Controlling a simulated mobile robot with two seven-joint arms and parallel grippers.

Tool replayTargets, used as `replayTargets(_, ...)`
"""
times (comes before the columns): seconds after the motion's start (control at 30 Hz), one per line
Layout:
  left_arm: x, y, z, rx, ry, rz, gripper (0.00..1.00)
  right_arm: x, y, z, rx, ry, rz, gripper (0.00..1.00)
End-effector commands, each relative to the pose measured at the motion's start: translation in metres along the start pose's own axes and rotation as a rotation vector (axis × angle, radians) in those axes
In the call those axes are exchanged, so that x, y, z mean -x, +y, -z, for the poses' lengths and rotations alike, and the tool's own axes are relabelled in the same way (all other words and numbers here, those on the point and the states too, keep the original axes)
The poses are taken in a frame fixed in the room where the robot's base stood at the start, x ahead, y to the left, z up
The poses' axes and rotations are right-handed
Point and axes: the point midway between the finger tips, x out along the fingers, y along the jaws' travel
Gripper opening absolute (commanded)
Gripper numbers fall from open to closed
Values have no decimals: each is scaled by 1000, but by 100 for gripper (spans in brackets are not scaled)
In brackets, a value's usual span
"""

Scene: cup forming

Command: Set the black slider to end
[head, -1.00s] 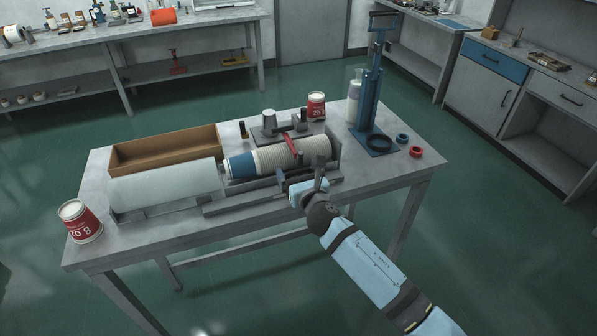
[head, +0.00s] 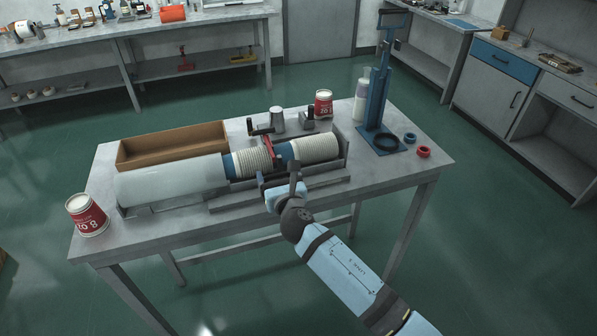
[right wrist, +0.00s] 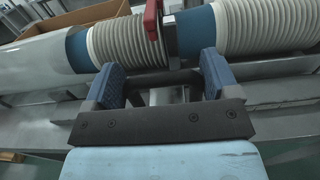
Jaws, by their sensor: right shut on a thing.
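My right gripper (head: 279,181) is at the front of the long cup-stack fixture near its middle. In the right wrist view its two blue-padded fingers (right wrist: 165,86) are shut on the black slider (right wrist: 164,79), a dark bar between them. A red piece (head: 268,149) stands up just above the slider, across the row of cups. A ribbed stack of pale cups (head: 253,161) with a blue band lies left of it, against a translucent white tube (head: 172,182). A second ribbed stack (head: 315,149) lies to the right, apart from the first. My left gripper is not in view.
An open brown box (head: 173,147) lies behind the tube. A red-and-white can (head: 87,215) stands at the table's left front, another (head: 324,103) behind the fixture.

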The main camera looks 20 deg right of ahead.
Motion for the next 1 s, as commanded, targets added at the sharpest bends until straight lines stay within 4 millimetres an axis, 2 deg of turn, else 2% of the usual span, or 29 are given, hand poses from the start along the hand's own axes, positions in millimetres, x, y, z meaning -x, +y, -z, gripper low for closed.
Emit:
replayTargets(0.03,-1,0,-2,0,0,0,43,0,17,1,-3,0,-4,38)
replayTargets(0.2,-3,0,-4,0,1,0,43,0,63,1,-2,1,-3,38)
replayTargets(0.4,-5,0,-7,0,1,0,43,0,103,1,-2,1,-3,38)
replayTargets(0.63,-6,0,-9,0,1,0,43,0,125,1,-2,1,-2,38)
replayTargets(1.0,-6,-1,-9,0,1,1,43,1,127,1,-1,2,-1,38)
